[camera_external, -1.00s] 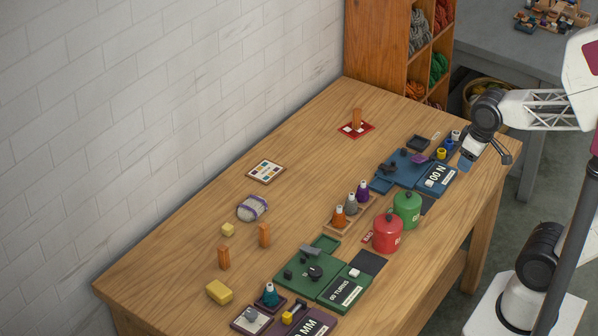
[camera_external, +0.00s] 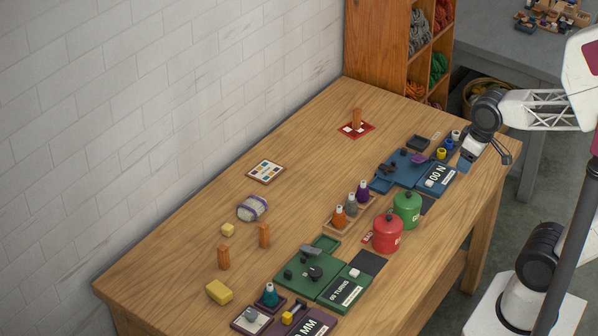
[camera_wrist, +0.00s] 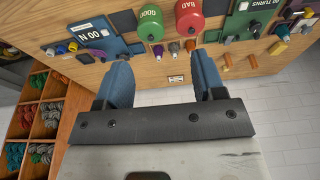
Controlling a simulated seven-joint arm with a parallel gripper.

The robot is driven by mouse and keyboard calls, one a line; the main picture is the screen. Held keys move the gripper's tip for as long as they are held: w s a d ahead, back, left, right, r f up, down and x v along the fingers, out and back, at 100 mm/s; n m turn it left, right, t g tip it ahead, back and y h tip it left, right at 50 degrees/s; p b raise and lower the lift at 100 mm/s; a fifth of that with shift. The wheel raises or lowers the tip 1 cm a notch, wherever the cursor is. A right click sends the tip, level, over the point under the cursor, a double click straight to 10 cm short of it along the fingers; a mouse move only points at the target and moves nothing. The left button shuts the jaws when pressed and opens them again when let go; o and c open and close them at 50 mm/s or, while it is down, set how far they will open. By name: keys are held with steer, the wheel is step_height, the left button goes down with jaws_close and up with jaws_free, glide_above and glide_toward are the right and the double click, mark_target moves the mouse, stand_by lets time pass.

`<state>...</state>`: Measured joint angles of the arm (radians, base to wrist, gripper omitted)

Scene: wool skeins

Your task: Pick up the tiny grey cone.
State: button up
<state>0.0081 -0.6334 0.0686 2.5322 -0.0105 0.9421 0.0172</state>
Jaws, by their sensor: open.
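The tiny grey cone (camera_external: 351,204) stands upright on a small wooden tray (camera_external: 337,227), between an orange cone (camera_external: 339,217) and a purple cone (camera_external: 363,191). In the wrist view the grey cone (camera_wrist: 174,47) is small, beyond the fingers and between the purple and orange cones. My gripper (camera_external: 465,163) is at the table's right end, well away from the cone. In the wrist view my gripper (camera_wrist: 161,58) shows two blue fingers spread apart with nothing between them.
A green canister (camera_external: 407,210) and a red canister (camera_external: 388,233) stand close to the cone tray. A blue board (camera_external: 405,168) lies between my gripper and the cones. The table's back middle is mostly clear.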

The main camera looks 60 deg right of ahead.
steer(key=w+a+f+m+g+y, duration=0.2)
steer(key=w+a+f+m+y, duration=0.1)
steer(key=w+f+m+y, duration=0.4)
steer(key=m+t+y, duration=0.4)
steer(key=m+t, duration=0.3)
steer(key=m, duration=1.1)
glide_toward(349, 202)
steer(key=w+a, duration=0.2)
steer(key=shift+w+d+f+t, duration=0.15)
steer(key=shift+t, duration=0.15)
steer(key=shift+f, duration=0.1)
steer(key=shift+x, duration=1.25)
